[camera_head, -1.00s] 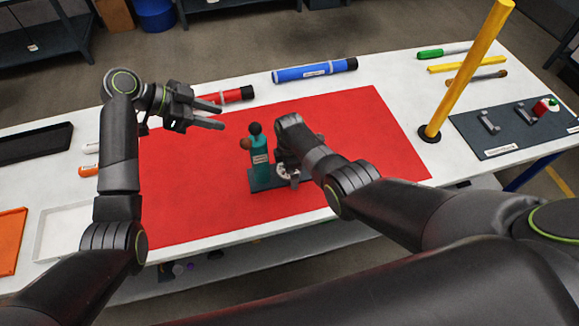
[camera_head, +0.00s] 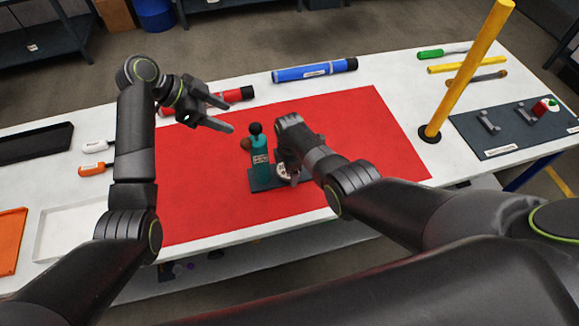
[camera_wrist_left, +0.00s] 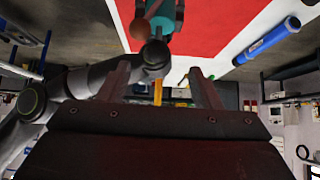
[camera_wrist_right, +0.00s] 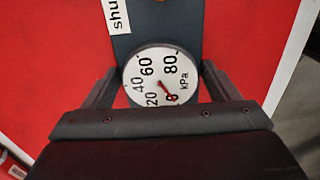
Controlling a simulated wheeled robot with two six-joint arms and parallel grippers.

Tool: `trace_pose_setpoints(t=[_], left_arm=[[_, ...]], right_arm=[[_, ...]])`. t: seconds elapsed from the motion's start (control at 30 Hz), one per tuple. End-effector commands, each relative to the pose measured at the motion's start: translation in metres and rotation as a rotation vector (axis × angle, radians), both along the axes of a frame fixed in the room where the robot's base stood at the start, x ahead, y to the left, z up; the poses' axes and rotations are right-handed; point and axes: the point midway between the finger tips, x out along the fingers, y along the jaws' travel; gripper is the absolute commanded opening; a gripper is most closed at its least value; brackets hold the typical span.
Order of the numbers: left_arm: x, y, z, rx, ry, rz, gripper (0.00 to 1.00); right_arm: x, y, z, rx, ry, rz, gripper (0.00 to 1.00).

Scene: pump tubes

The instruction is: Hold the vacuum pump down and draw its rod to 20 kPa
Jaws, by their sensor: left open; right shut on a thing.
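The vacuum pump (camera_head: 261,160) stands upright on the red mat, with a teal body, a black knob on top, a brown ball at its side and a dark base. My left gripper (camera_head: 230,115) is open and empty, up and left of the pump. In the left wrist view the black knob (camera_wrist_left: 155,53) shows just beyond and between the spread fingers. My right gripper (camera_wrist_right: 158,75) is shut on the pump, its fingers either side of the round white gauge (camera_wrist_right: 150,68). The red needle points near 0 kPa. My right arm partly hides the gauge side in the head view.
The red mat (camera_head: 350,120) is clear around the pump. Red (camera_head: 235,96) and blue (camera_head: 315,71) tubes lie behind it. A yellow post (camera_head: 465,70) rises at the right, beside a dark board (camera_head: 510,145). A white tray (camera_head: 50,232) lies at the left.

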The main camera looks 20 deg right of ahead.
Motion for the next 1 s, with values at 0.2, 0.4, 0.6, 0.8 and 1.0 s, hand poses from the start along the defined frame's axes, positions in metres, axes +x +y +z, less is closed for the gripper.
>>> trace_pose_setpoints(t=[0.2, 0.4, 0.6, 0.8, 1.0], left_arm=[[0.001, -0.026, 0.003, 0.208, 0.000, -0.012, 0.58], [-0.001, -0.037, 0.008, 0.345, 0.000, -0.005, 0.58], [-0.002, -0.041, 0.007, 0.396, 0.002, 0.000, 0.58], [-0.003, -0.048, -0.011, 0.396, 0.005, -0.002, 0.58], [-0.003, -0.058, -0.039, 0.396, 0.005, -0.002, 0.58]], right_arm=[[0.000, 0.000, 0.000, 0.000, 0.000, 0.000, 0.43], [0.000, 0.000, 0.000, 0.001, 0.000, 0.000, 0.43], [0.000, 0.000, 0.000, 0.001, 0.000, 0.000, 0.43], [0.000, 0.000, 0.000, 0.000, 0.000, 0.000, 0.43], [0.000, 0.000, 0.000, 0.000, 0.000, 0.000, 0.43]])
